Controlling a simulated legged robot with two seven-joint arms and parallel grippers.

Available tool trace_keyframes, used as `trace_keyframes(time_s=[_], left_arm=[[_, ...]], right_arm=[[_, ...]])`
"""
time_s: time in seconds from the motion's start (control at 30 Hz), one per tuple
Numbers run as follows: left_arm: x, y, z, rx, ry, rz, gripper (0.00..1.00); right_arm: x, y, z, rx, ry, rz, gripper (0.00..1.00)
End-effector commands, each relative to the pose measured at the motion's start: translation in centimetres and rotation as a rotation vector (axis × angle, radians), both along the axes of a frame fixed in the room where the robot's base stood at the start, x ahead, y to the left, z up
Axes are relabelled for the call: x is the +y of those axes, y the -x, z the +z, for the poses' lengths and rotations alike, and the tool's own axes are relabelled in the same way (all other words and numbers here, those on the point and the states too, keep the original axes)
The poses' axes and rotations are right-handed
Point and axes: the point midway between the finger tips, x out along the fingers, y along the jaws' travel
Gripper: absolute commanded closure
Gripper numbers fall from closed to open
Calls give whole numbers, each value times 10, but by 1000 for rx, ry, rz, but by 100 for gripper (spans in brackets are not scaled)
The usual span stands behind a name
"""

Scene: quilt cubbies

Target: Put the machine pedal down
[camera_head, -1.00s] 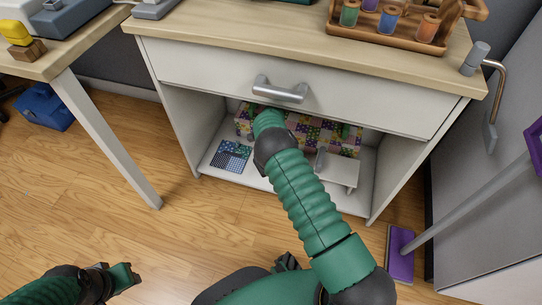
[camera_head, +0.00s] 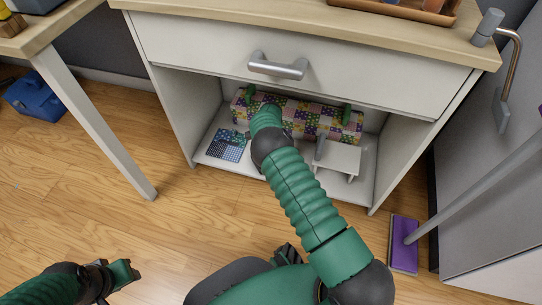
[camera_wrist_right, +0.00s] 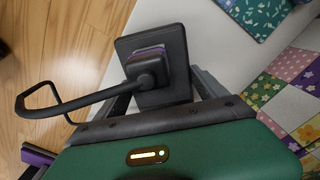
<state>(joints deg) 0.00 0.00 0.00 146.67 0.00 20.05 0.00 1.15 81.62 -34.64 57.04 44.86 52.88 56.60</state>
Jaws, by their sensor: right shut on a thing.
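In the right wrist view a black machine pedal (camera_wrist_right: 152,62), with a plate, a raised block and a looped dark cord or bar (camera_wrist_right: 48,110), sits between the fingers of my right gripper (camera_wrist_right: 160,85). The gripper is shut on it. The white shelf floor shows behind it, and I cannot tell whether they touch. In the head view my right arm reaches into the open cubby under the drawer and hides its gripper and the pedal. My left gripper (camera_head: 118,276) is low at the left, away from the cubby; its opening is unclear.
The cubby (camera_head: 190,120) holds a patchwork quilt roll (camera_head: 312,117) at the back, a blue patterned folded cloth (camera_head: 227,146) at left and a small white stand (camera_head: 335,157) at right. The drawer handle (camera_head: 277,66) projects above. A purple pad on a pole (camera_head: 404,243) stands right.

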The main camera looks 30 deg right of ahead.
Motion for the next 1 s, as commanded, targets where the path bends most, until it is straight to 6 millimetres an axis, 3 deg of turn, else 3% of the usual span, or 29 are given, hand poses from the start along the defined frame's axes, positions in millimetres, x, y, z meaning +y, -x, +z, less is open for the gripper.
trace_keyframes(time_s=[0.47, 0.5, 0.63, 0.87, 1.0], left_arm=[[0, 0, -3, 0, 0, 0, 64], [0, 0, -3, 0, 0, 0, 64], [0, 0, -3, 0, 0, 0, 64], [0, 0, -2, 0, 0, 0, 64], [0, 0, 12, 0, 0, 0, 64]], right_arm=[[0, 0, -9, -1, 1, 0, 87], [-1, -1, -9, -1, 1, 0, 15], [0, 0, -9, -1, 0, 0, 0], [0, 0, -8, 1, 0, 0, 0], [0, 0, 9, -1, 0, -1, 0]])
